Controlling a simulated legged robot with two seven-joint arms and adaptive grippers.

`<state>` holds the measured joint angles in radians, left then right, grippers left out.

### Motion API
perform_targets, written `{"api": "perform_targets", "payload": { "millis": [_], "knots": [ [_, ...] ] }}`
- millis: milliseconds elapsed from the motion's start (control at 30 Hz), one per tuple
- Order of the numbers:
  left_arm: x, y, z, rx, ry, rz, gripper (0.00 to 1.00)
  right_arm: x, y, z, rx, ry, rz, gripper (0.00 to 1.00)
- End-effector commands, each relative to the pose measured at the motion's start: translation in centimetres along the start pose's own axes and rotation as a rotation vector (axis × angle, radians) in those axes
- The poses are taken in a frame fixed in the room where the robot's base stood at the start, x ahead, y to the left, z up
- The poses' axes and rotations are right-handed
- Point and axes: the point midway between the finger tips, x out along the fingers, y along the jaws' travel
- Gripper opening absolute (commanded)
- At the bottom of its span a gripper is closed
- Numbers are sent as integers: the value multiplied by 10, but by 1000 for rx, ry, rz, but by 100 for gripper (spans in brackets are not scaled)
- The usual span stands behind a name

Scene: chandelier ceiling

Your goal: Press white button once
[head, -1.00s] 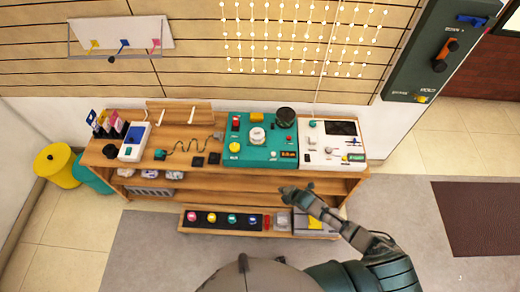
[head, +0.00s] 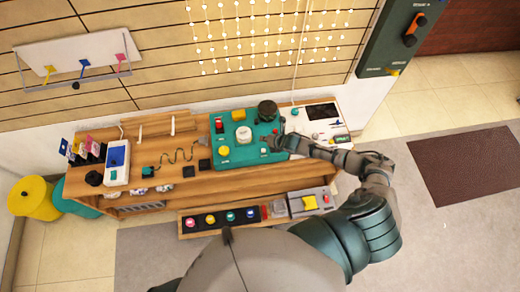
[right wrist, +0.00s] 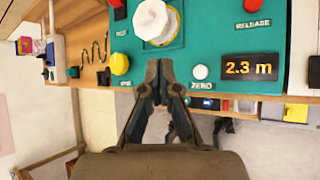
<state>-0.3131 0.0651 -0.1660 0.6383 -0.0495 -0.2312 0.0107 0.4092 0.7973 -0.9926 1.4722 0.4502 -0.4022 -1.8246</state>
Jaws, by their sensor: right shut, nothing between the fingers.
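The white button (right wrist: 200,72) is a small round cap above the label ZERO on the teal panel (right wrist: 215,30), left of the display reading 2.3 m. In the head view the panel (head: 255,153) lies on the wooden bench, and my right gripper seems to hide the button. My right gripper (head: 274,143) reaches the panel's right front part. In the right wrist view my gripper (right wrist: 160,72) is shut and empty, its tips left of the white button and apart from it in the picture. The gap in depth is unclear. My left gripper is not in view.
A large white knob (right wrist: 156,20) and a yellow button (right wrist: 119,63) are near the gripper tips. The display (right wrist: 250,67) is right of the button. A black round knob (head: 267,111) stands at the panel's back. A white panel (head: 318,125) adjoins on the right.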

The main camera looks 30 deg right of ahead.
Motion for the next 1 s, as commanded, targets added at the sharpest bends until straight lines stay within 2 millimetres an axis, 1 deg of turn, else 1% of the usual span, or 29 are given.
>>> {"api": "perform_targets", "payload": {
  "millis": [167,267,433,567,700,900,1000],
  "knots": [
    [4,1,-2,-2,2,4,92,4,0,-1,-1,-1,-3,0],
    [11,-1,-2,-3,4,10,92,9,1,-6,-4,-2,-6,0],
    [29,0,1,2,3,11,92,22,-3,-18,-7,-2,-9,0],
    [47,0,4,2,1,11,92,36,-14,-28,-7,-1,-10,0],
    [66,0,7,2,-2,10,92,50,-29,-37,-3,0,-7,0],
    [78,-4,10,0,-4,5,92,61,-41,-44,-1,-1,-4,0],
    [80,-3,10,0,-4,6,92,62,-42,-45,-2,-2,-4,0]
  ]
}}
